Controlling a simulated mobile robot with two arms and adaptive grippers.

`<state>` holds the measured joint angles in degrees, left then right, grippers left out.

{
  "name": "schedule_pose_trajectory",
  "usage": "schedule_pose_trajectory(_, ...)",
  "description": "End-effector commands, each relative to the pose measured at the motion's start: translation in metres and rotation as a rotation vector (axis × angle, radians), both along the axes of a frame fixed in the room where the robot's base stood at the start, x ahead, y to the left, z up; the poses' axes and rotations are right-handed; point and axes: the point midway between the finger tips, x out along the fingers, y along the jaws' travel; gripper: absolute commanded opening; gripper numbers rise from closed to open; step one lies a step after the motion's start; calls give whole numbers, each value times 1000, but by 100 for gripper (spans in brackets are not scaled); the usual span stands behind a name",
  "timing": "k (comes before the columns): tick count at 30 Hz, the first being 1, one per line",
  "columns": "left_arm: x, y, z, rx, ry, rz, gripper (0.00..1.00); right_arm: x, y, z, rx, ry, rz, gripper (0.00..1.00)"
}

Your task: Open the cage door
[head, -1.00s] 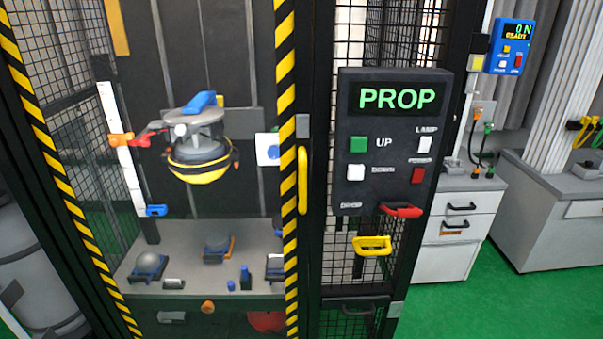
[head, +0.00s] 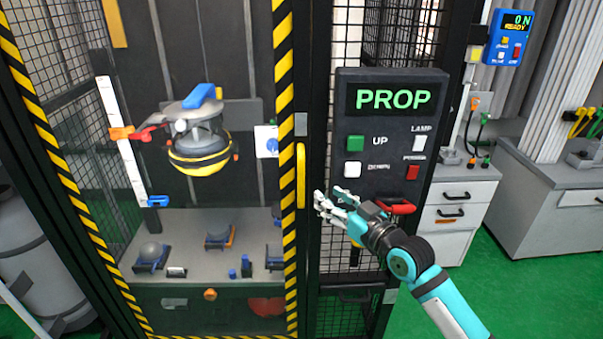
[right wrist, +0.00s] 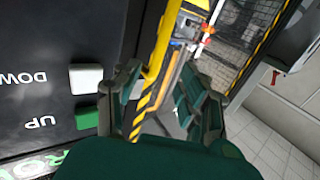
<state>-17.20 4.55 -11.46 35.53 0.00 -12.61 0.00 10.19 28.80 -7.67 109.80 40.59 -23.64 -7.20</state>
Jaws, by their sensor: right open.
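The cage door is a tall panel edged in yellow and black stripes (head: 283,110). Its upright yellow handle (head: 301,175) is on the right side of the door, and the door looks shut. My right gripper (head: 322,203) is open and empty just right of the handle's lower part, apart from it as far as I can tell. In the right wrist view, the yellow handle (right wrist: 164,45) shows beyond the open fingers (right wrist: 160,105). My left gripper is not in view.
A black control panel (head: 388,130) reading PROP, with several buttons, stands right of the door, close to my right gripper. A red handle (head: 404,208) sits at its lower edge. Inside the cage hangs a rig with a yellow-rimmed dark dome (head: 200,160). Green floor (head: 470,300) is clear at right.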

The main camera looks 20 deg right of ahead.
Motion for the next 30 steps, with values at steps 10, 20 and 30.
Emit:
schedule_pose_trajectory(10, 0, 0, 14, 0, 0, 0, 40, 72, 27, 3, 1, -2, -1, 42)
schedule_pose_trajectory(20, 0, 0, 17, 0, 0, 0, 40, 107, 40, 0, -1, 0, -1, 42)
schedule_pose_trajectory(30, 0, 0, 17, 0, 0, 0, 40, 110, 41, 0, -1, 0, -1, 41)
